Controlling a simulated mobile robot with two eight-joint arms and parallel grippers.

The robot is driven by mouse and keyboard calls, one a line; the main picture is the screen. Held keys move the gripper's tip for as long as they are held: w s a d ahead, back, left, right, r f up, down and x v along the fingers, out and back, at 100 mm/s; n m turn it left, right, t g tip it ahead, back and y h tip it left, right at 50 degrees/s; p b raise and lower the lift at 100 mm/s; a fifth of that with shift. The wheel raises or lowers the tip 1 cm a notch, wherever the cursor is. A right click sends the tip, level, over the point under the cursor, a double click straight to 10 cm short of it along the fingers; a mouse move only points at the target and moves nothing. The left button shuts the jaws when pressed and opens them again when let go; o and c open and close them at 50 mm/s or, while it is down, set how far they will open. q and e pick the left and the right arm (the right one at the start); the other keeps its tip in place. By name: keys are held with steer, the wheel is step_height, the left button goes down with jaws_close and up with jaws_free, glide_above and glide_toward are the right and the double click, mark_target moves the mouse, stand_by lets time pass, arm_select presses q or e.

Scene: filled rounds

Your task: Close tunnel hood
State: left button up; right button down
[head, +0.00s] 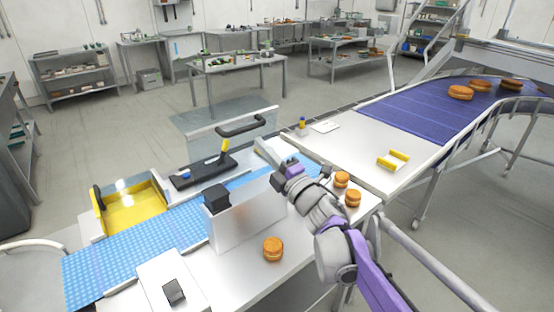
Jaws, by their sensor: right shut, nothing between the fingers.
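The tunnel hood (205,121) is a clear, see-through panel with a black bar handle (240,126). It stands raised at the back of the light-blue belt (130,255), apart from the metal housing (250,215) at the front. My right arm reaches in from the lower right, over the belt. My right gripper (281,166) is shut and empty, to the front right of the handle and apart from it. Its fingertips are small and partly hidden by the wrist. My left gripper is out of view.
Behind the belt is a black unit with a yellow lever (224,147). A yellow tray (135,208) is at the left. Filled rounds lie on the metal top (273,249), beside my arm (353,198), and on the purple conveyor (460,93). A yellow block (393,160) lies on the right table.

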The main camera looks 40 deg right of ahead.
steer(key=x, duration=0.3)
steer(key=shift+w+r+p, duration=0.1)
steer(key=shift+w+p, duration=0.2)
steer(key=shift+w, duration=0.1)
